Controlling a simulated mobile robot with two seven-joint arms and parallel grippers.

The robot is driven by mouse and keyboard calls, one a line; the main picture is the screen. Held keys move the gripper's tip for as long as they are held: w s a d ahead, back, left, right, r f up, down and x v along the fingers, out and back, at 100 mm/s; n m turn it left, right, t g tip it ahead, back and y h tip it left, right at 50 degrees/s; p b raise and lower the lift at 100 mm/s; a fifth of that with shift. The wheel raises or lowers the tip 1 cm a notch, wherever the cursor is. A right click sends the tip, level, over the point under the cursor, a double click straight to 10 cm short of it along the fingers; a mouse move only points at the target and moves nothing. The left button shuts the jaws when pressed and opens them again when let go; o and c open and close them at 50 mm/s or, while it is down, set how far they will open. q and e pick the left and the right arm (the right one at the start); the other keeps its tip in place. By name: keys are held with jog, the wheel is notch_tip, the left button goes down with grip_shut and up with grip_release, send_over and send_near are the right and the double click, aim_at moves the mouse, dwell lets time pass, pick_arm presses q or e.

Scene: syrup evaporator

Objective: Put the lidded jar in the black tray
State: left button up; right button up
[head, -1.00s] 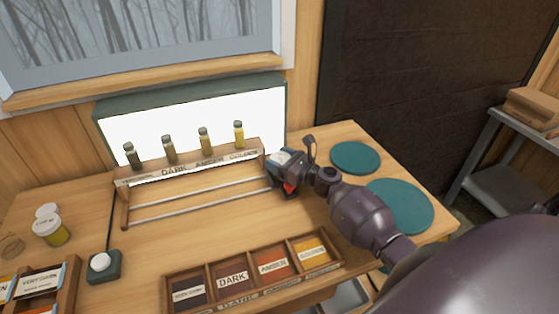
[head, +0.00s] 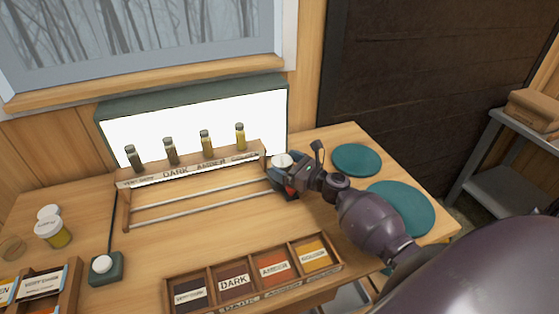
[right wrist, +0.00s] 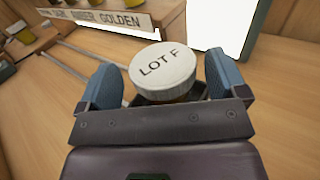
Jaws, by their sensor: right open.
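The lidded jar (right wrist: 163,72) has a broad white lid marked "LOT F" and stands between my right gripper's fingers in the right wrist view. A strip of amber shows under its lid. In the head view its white lid (head: 283,160) shows at the right end of the rails. My right gripper (right wrist: 163,88) is open, with a blue finger on each side of the jar. Dark edges beside the jar's lower part look like the black tray (right wrist: 203,91); most of it is hidden by the jar and gripper. My left gripper is not in view.
A rack of several sample bottles (head: 188,166) stands before the lit panel, with metal rails in front. A compartment box (head: 255,274) lies at the front. Teal discs (head: 400,208) lie on the right; other white-lidded jars (head: 52,232) stand on the left.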

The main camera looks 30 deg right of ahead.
jog(key=v, duration=1)
jog(key=shift+d+r+b, duration=0.1)
jog(key=shift+r+b, duration=0.1)
jog(key=shift+b, duration=0.15)
